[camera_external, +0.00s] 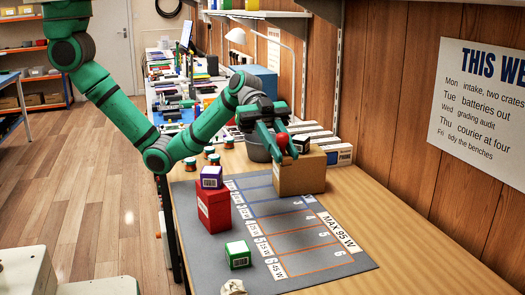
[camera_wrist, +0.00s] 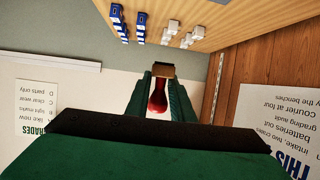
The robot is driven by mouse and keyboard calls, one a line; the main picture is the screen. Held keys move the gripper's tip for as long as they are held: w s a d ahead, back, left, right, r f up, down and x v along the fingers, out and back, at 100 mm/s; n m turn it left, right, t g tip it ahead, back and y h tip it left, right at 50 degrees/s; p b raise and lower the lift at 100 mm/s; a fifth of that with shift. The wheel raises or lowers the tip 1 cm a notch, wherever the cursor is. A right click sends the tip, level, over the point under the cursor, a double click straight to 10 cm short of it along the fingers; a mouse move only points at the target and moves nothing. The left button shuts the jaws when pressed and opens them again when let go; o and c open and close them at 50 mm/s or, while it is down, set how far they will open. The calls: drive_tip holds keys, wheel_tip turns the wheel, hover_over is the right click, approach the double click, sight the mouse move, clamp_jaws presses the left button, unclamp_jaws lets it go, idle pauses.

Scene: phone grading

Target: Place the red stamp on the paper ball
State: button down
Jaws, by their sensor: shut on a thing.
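The red stamp (camera_wrist: 158,98) is between the two green fingers of my gripper (camera_wrist: 161,80) in the wrist view. A brown block shows at its far end. In the external view, my gripper (camera_external: 275,143) is shut on it above the cardboard box, and only a round red part (camera_external: 283,140) of the stamp shows. The paper ball (camera_external: 233,287), whitish and crumpled, lies at the bottom edge of the external view, partly cut off, near the front of the grey mat. It is well away from my gripper and I cannot make it out in the wrist view.
A cardboard box (camera_external: 300,176) stands below my gripper, with a small black-and-white box (camera_external: 301,143) on top. A red box (camera_external: 213,210) bearing a purple box (camera_external: 211,177) and a green box (camera_external: 238,254) stand on the mat's left. The mat's marked slots (camera_external: 300,238) are clear.

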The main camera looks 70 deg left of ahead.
drive_tip(key=s+d+n+t+y, duration=0.1)
drive_tip(key=s+d+n+t, duration=0.1)
drive_tip(key=s, duration=1)
drive_tip(key=s+d+n+t, duration=0.1)
drive_tip(key=s+d+t, duration=0.1)
drive_tip(key=s, duration=0.9)
hover_over(235, 283)
drive_tip(key=f, duration=1.4)
drive_tip(key=shift+s+a, duration=0.2)
drive_tip(key=shift+w+d+f, duration=0.2)
drive_tip(key=shift+d+f, duration=0.1)
drive_tip(key=shift+f, duration=1.5)
drive_tip(key=shift+a+f, duration=0.1)
drive_tip(key=shift+f, duration=0.05)
